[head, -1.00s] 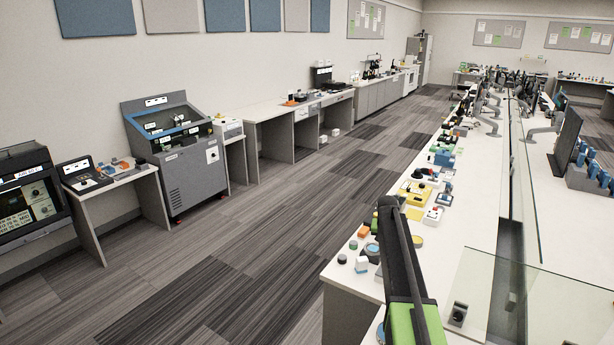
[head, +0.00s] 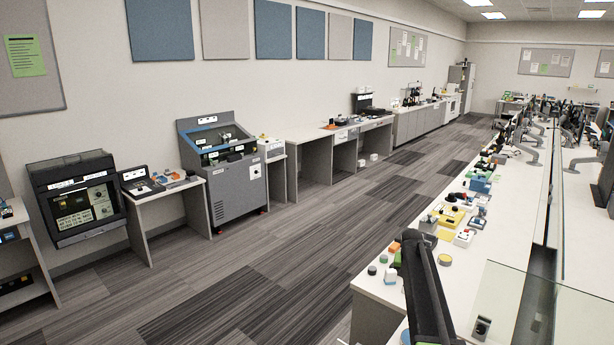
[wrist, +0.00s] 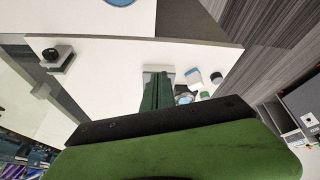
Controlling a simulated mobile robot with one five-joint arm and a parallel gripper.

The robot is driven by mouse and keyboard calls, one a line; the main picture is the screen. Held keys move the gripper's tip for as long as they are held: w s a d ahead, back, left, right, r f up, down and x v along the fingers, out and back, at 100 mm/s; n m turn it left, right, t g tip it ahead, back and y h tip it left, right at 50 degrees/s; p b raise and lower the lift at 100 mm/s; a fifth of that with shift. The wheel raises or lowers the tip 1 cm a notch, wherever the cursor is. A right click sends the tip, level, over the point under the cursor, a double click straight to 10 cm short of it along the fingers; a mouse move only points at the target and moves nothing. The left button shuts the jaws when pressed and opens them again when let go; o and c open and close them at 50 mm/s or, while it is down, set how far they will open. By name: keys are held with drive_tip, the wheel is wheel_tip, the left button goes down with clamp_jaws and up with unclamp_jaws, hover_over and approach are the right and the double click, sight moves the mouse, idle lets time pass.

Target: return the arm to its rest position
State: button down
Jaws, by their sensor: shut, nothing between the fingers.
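My arm (head: 425,285) shows in the head view as a black link at the lower right, over the near end of the long white bench (head: 377,290). Its gripper end cannot be made out there. In the wrist view my gripper (wrist: 157,76) shows as green fingers, together and with nothing between them. It is over the white bench top (wrist: 110,58).
The bench carries many small items, such as a yellow block (head: 449,215). A clear panel (head: 520,305) stands at lower right. A grey machine (head: 222,170) and side tables line the left wall. The striped floor (head: 290,270) between is open.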

drive_tip(key=s+a+n, duration=0.1)
drive_tip(key=s+a, duration=0.8)
drive_tip(key=a, duration=0.1)
drive_tip(key=s+a+n+g, duration=0.1)
drive_tip(key=s+a, duration=0.2)
drive_tip(key=s, duration=0.6)
drive_tip(key=s+a+f+n+g+y, duration=0.1)
drive_tip(key=s+a, duration=0.3)
drive_tip(key=s, duration=0.5)
drive_tip(key=s+a+n+g+y, duration=0.1)
drive_tip(key=s+a, duration=0.3)
drive_tip(key=s, duration=0.5)
drive_tip(key=shift+s+f+g, duration=0.2)
drive_tip(key=shift+f+g, duration=0.15)
drive_tip(key=shift+g, duration=0.25)
